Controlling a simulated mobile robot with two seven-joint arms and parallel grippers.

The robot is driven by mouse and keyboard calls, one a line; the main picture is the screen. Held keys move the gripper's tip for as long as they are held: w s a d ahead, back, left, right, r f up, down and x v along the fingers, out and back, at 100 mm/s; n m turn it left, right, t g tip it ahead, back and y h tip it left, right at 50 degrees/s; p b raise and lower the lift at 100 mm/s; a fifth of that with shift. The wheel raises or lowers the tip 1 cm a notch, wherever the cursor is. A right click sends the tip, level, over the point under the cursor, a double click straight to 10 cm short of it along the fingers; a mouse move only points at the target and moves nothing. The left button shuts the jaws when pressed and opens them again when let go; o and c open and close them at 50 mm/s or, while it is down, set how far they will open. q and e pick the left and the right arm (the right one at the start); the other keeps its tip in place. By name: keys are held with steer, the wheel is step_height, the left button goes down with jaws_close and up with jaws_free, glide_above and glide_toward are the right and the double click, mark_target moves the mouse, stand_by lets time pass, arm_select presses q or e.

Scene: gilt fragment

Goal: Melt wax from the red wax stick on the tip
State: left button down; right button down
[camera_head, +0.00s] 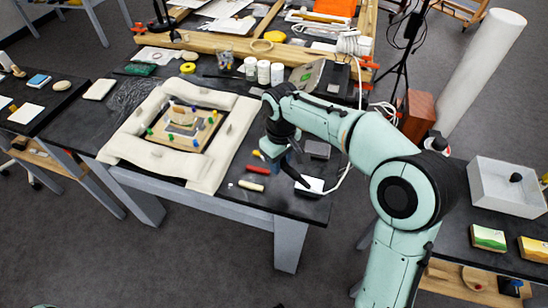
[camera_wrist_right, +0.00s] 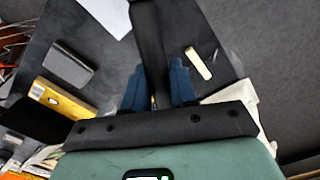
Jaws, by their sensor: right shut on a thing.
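The red wax stick (camera_head: 258,169) lies on the black worktable, just left of my right gripper. I cannot make it out in the right wrist view. My right gripper (camera_head: 277,153) points down over the front right part of the table. In the right wrist view its blue fingers (camera_wrist_right: 155,90) are shut on a dark tool (camera_wrist_right: 150,38) that runs away from the palm. In the head view a dark handle (camera_head: 296,174) slants from the gripper towards a white pad. The tool's tip is not clear. My left gripper is not in view.
A cream stick (camera_head: 250,185) lies in front of the red one. A white pad (camera_head: 309,185) and a grey block (camera_head: 317,149) lie to the right. The gilt fragment (camera_head: 185,128) lies ringed by cream cushions (camera_head: 157,157). White jars (camera_head: 263,71) stand behind.

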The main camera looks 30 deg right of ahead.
steer(key=shift+s+r, duration=0.1)
steer(key=shift+s, duration=0.1)
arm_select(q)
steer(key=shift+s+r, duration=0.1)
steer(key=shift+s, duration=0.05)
arm_select(e)
steer(key=shift+a, duration=0.1)
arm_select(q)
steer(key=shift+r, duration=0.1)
